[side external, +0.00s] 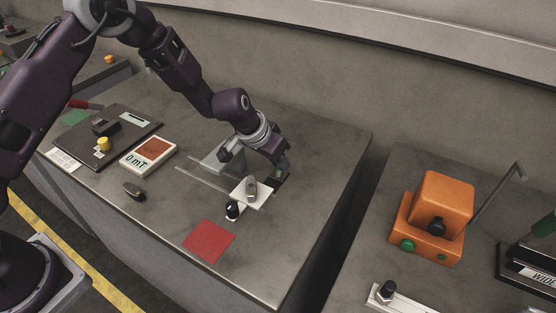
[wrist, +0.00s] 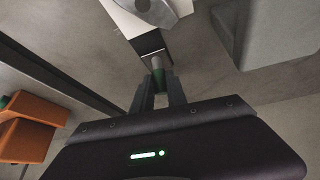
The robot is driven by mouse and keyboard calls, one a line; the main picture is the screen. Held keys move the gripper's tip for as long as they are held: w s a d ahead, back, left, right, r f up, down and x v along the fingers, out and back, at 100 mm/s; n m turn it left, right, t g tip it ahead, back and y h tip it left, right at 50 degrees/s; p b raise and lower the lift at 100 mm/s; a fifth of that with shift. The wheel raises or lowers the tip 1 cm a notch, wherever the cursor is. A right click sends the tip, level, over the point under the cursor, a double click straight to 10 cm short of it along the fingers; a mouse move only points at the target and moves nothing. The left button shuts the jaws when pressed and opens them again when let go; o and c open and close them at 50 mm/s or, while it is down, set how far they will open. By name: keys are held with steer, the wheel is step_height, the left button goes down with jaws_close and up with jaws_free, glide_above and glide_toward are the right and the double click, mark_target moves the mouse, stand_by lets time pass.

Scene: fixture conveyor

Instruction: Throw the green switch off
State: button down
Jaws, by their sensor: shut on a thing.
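My gripper (side external: 281,172) is low over the far end of a small white-plated fixture (side external: 251,194) on the grey bench. A short grey stem runs from the handle toward a dark block (wrist: 150,44) beside the white plate. In the side view the handle is mostly hidden by the fingers; the dark base (side external: 283,187) shows just below them. I cannot tell the switch's exact position.
A black knob (side external: 233,210) and red mat (side external: 208,241) are in front. A meter (side external: 148,155) and dark panel (side external: 101,137) lie left. On the right bench are an orange box (side external: 433,215) and another green handle (side external: 545,225).

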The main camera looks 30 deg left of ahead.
steer(key=c, duration=1.3)
jaws_free()
steer(key=v, duration=0.7)
steer(key=s+a+r, duration=0.3)
steer(key=s+r, duration=0.5)
steer(key=r, duration=0.1)
steer(key=s+a+r, duration=0.2)
steer(key=s+r, duration=0.6)
steer(key=r, duration=0.2)
steer(key=s+a, duration=0.2)
steer(key=s, duration=0.4)
steer(key=s+a+n+y, duration=0.1)
steer(key=s, duration=0.4)
steer(key=s+a+n, duration=0.1)
steer(key=s+a, duration=0.1)
steer(key=s, duration=0.4)
steer(key=shift+s+a+r+y, duration=0.15)
steer(key=shift+s+a+y, duration=0.15)
steer(key=shift+s+y, duration=0.1)
